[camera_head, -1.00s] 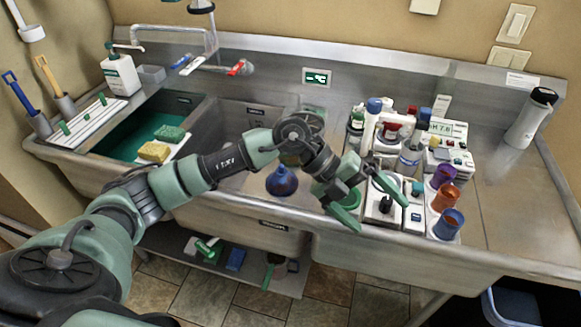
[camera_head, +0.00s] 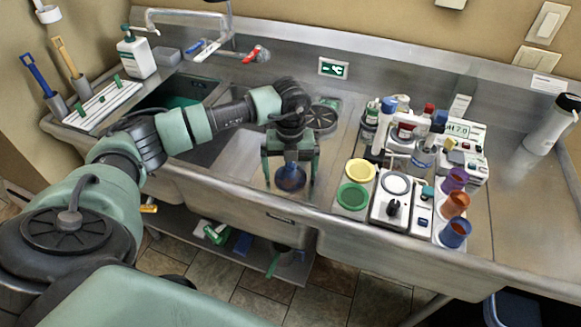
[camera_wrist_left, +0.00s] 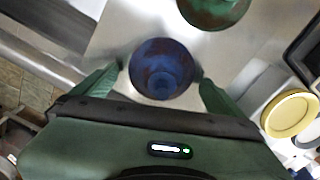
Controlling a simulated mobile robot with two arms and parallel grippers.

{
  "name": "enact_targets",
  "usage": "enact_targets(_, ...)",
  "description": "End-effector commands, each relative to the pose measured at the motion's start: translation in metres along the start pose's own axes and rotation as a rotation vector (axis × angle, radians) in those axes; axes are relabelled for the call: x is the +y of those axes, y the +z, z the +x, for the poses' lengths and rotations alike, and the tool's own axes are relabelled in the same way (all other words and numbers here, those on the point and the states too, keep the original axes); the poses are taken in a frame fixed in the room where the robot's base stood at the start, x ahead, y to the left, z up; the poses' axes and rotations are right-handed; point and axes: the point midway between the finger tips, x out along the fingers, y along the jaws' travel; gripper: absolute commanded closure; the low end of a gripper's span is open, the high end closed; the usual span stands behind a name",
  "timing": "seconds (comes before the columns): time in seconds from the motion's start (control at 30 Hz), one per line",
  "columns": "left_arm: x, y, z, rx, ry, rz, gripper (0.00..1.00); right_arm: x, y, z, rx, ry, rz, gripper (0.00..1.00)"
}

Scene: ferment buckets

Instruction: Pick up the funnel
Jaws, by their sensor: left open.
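The dark blue funnel (camera_head: 290,178) stands on the metal surface near the sink's front edge. It also shows in the left wrist view (camera_wrist_left: 163,72), seen from above as a round blue shape. My left gripper (camera_head: 290,180) points down over the funnel and is open, with one finger on each side of it. In the left wrist view its green fingers (camera_wrist_left: 158,88) lie left and right of the funnel, and small gaps appear between them and its rim. My right gripper is not in view.
A yellow dish (camera_head: 360,170) and a green dish (camera_head: 353,196) lie to the right. Beyond them stand a scale (camera_head: 392,205), several bottles and coloured cups (camera_head: 455,204). A round green object (camera_wrist_left: 213,8) lies just past the funnel in the wrist view.

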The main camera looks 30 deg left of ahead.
Motion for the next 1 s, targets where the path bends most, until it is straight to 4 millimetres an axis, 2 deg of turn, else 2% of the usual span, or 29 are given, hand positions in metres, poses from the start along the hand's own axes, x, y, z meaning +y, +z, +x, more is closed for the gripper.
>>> enact_targets(0.1,0.000,-0.001,0.007,0.001,-0.001,0.001,0.00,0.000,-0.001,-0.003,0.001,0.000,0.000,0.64)
enact_targets(0.3,-0.001,0.000,0.008,0.000,-0.001,0.001,0.00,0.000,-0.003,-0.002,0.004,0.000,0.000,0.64)
enact_targets(0.37,-0.001,-0.001,0.008,0.000,-0.002,0.001,0.14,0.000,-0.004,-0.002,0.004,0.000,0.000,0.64)
enact_targets(0.53,-0.001,-0.001,0.008,0.000,-0.002,0.001,0.61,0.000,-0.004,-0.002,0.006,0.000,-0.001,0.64)
enact_targets(0.83,-0.001,0.000,0.007,0.000,-0.002,0.001,0.63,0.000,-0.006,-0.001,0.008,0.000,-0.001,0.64)
enact_targets(1.0,-0.001,0.001,-0.004,-0.002,-0.004,0.001,0.63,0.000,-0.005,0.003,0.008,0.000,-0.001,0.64)
